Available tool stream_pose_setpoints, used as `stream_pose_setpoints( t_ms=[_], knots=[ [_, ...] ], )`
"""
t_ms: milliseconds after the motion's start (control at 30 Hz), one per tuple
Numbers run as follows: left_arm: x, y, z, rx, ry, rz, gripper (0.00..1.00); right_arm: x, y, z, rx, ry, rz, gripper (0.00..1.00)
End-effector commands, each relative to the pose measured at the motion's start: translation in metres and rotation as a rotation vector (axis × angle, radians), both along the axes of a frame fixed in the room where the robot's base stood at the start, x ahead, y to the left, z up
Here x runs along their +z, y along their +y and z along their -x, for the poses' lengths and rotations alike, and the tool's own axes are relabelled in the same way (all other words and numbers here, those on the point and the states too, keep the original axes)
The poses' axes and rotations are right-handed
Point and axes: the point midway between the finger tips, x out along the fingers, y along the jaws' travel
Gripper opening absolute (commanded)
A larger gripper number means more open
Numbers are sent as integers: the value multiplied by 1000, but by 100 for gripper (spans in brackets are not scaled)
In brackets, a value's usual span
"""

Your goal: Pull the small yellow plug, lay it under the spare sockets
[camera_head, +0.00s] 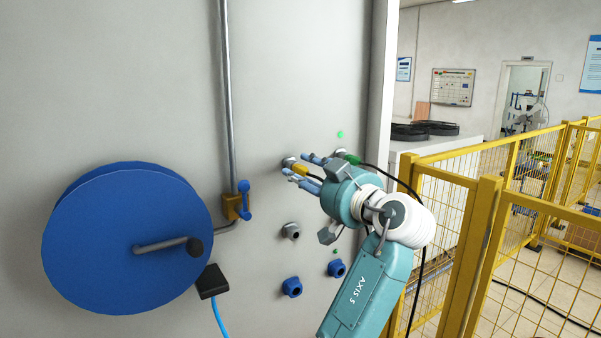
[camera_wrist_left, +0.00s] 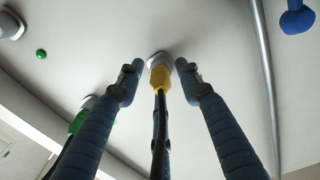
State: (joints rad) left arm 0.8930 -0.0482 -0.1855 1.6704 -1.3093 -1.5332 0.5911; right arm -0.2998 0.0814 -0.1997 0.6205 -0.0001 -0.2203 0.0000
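The small yellow plug (camera_head: 300,169) sits in a grey socket on the pale wall panel. In the left wrist view the yellow plug (camera_wrist_left: 161,79) is in the middle, with a black cable running down from it. My left gripper (camera_head: 296,165) is at the plug, with one blue finger on each side. In the left wrist view its fingers (camera_wrist_left: 159,66) are spread, with a gap visible between each finger and the plug. Below are a grey socket (camera_head: 290,231) and two blue sockets (camera_head: 291,287) and (camera_head: 336,268). My right gripper is not in view.
A green plug (camera_head: 349,158) with a black cable is close right of my gripper. A blue disc with a crank (camera_head: 125,240), a vertical pipe (camera_head: 227,100) and a blue-handled valve (camera_head: 238,203) are left. A yellow fence (camera_head: 480,240) stands right.

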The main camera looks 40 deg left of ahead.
Motion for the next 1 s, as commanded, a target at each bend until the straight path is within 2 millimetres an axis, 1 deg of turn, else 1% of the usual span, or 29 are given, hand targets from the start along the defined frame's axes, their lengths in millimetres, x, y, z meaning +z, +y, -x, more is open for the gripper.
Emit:
stream_pose_setpoints(
  t_ms=[433, 700, 1000],
  knots=[
    [0, 0, 0, 0, 0, 0, 36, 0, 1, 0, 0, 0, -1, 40],
    [-1, 0, 0, 0, -1, -1, 36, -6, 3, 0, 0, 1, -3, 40],
    [0, 0, 1, 0, 0, 0, 36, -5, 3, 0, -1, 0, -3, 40]
  ],
)
